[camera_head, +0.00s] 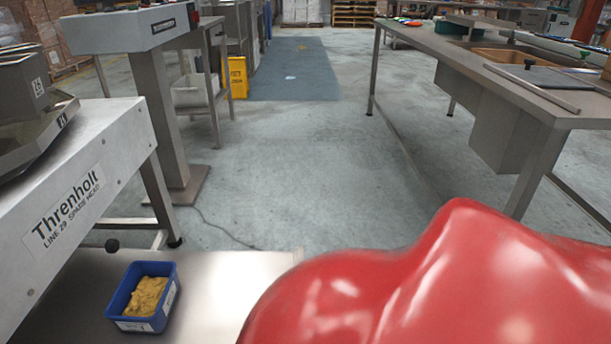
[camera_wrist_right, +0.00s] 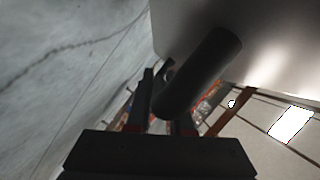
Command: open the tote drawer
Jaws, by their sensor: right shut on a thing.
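My right gripper (camera_wrist_right: 164,92) is shut on a black round bar handle (camera_wrist_right: 205,68) in the right wrist view. The handle slants across the dark fingers, beside a smooth pale metal face (camera_wrist_right: 268,35). I take this face to be part of the tote drawer, but its edges and any opening do not show. In the head view I cannot make out the right gripper or the handle, and the lower right is blocked. A grey steel box (camera_head: 492,118) hangs under the right bench; I cannot tell whether it is the drawer. My left gripper is not in view.
A weigher labelled Threnholt (camera_head: 68,200) stands at the left, with a blue tub (camera_head: 118,297) of yellow stuff on the steel surface (camera_head: 225,300) below it. The steel bench (camera_head: 480,65) runs along the right. A yellow floor sign (camera_head: 238,77) stands farther back.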

